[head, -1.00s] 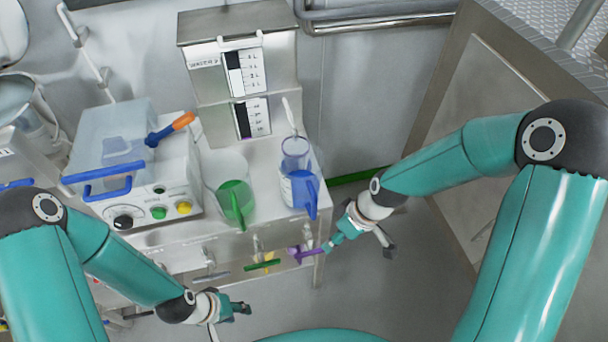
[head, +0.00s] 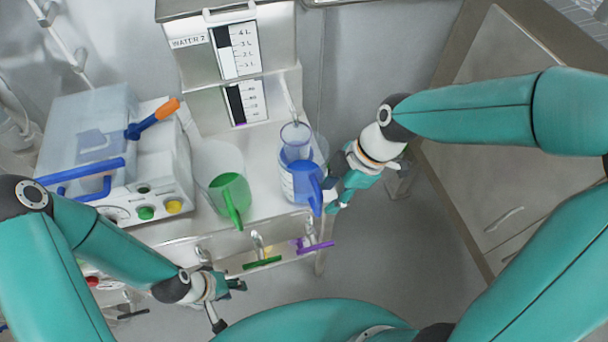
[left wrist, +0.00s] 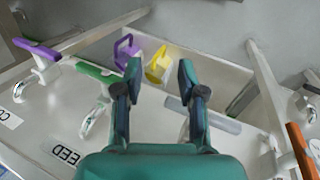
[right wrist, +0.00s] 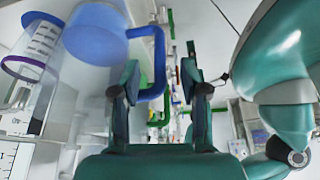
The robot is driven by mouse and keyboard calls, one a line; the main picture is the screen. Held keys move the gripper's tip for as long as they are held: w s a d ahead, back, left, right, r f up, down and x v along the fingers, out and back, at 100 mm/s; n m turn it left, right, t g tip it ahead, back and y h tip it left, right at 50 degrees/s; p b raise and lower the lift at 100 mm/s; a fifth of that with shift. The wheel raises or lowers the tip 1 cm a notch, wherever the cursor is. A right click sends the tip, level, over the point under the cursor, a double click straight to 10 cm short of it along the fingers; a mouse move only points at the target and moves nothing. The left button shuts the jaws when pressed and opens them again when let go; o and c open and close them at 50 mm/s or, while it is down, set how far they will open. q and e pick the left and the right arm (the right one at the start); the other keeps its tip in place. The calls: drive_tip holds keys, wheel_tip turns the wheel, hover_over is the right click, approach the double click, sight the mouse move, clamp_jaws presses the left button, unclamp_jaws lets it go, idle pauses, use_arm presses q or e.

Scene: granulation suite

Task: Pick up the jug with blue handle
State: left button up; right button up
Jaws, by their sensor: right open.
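The jug with blue handle (head: 296,180) stands upright on the white bench top, under the water dispenser. Its handle (head: 315,193) faces the front right. In the right wrist view the jug's blue part (right wrist: 95,35) is at the upper left, and the handle (right wrist: 159,60) comes down near the left finger. My right gripper (head: 336,192) is open, just right of the handle; I cannot tell whether a finger touches it. My left gripper (head: 239,285) is low in front of the bench, with its fingers apart and empty in the left wrist view (left wrist: 155,75).
A jug with green handle (head: 222,185) stands close left of the blue one. A white machine (head: 150,190) with a blue bar is further left. The water dispenser (head: 258,100) rises behind. Green and purple valve handles (head: 262,262) stick out from the bench front.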

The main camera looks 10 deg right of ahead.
sight(318, 209)
drive_tip(key=shift+p+x, duration=0.55)
drive_tip(key=shift+x, duration=3.05)
drive_tip(key=shift+d, duration=0.1)
clamp_jaws()
drive_tip(key=shift+w, duration=0.1)
